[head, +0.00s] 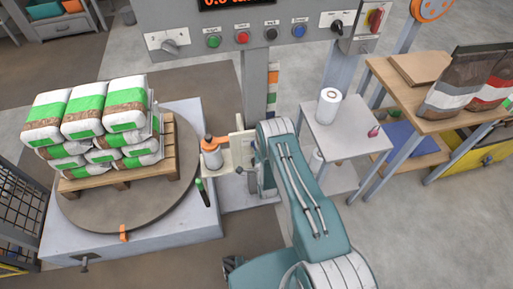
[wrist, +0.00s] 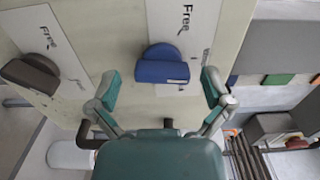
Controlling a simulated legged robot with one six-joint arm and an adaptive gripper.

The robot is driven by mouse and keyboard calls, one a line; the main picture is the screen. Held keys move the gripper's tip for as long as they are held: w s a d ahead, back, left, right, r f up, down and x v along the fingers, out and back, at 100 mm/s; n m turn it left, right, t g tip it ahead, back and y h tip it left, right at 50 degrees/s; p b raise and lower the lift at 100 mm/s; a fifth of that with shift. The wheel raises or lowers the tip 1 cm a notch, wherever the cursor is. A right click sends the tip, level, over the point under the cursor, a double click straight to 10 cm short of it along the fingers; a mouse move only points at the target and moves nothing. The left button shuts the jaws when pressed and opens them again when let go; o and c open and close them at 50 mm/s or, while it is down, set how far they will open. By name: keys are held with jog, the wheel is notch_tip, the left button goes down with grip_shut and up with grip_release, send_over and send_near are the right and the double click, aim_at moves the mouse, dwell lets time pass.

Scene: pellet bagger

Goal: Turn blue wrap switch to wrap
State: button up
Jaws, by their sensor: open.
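The blue wrap switch (wrist: 163,69) is a round knob with a bar grip on a white label plate, mounted on a pale beige panel (wrist: 112,45) in the wrist view. In the head view my arm covers the gripper and I cannot make out the blue switch.
A dark knob (wrist: 31,73) on another "Free" plate sits left of the blue one. In the head view, bagged goods (head: 98,115) lie on a pallet on a round turntable (head: 125,222), left of my arm. A small grey table (head: 345,140) with a white roll stands right.

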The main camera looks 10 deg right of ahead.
jog(key=s, duration=1.1)
jog(key=shift+s, duration=0.2)
jog(key=shift+d, duration=0.1)
